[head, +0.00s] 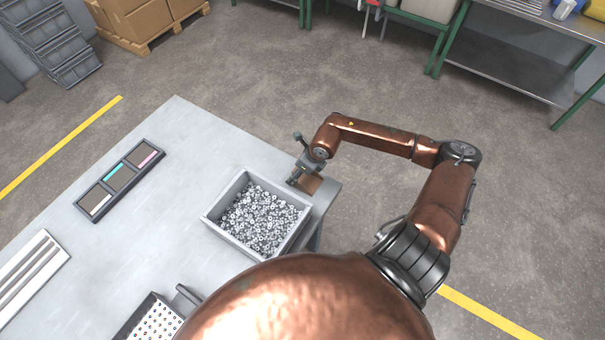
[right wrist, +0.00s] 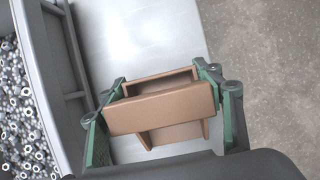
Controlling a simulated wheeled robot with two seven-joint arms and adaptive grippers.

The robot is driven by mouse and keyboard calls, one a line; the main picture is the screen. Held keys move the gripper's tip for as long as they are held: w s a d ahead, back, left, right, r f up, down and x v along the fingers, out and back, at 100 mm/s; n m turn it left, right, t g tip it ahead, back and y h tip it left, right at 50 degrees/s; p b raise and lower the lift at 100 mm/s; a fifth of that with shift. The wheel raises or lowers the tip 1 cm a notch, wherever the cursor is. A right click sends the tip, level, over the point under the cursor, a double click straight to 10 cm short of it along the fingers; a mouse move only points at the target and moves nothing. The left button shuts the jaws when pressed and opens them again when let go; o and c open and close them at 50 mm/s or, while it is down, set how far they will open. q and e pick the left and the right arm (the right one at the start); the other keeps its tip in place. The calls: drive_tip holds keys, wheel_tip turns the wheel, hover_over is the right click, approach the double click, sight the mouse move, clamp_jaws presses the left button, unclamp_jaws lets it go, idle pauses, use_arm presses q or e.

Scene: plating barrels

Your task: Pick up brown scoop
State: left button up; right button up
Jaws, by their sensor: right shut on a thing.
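The brown scoop (right wrist: 160,107) sits between the fingers of my right gripper (right wrist: 160,112) in the right wrist view. The green-padded fingers press on it from both sides, so the gripper is shut on it. In the head view the scoop (head: 312,183) is a small brown patch under my right gripper (head: 303,178), at the table's right corner beside the grey bin. I cannot tell whether the scoop touches the table. My left gripper is not in view.
A grey bin (head: 211,218) full of metal nuts (head: 262,217) stands just left of the scoop. A dark three-part tray (head: 107,189) lies further left, a white grooved rack (head: 62,257) at the left edge. A perforated container (head: 127,329) is at the bottom.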

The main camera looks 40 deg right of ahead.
drive_tip(key=c, duration=0.8)
drive_tip(key=shift+r, duration=0.45)
wheel_tip(320, 180, up, 2)
drive_tip(key=shift+r, duration=0.2)
drive_tip(key=s+a+r, duration=0.2)
drive_tip(key=r, duration=0.1)
drive_tip(key=s+a+r, duration=0.1)
drive_tip(key=r, duration=0.1)
drive_tip(key=shift+s+r, duration=0.25)
drive_tip(key=shift+s, duration=0.1)
drive_tip(key=s+a+r, duration=0.1)
drive_tip(key=s+a, duration=0.1)
drive_tip(key=s+a+r, duration=0.1)
drive_tip(key=s+a, duration=0.1)
drive_tip(key=s+a+r, duration=0.1)
drive_tip(key=s+r, duration=0.1)
drive_tip(key=s, duration=0.1)
drive_tip(key=shift+s+a+r, duration=0.1)
drive_tip(key=shift+a, duration=0.3)
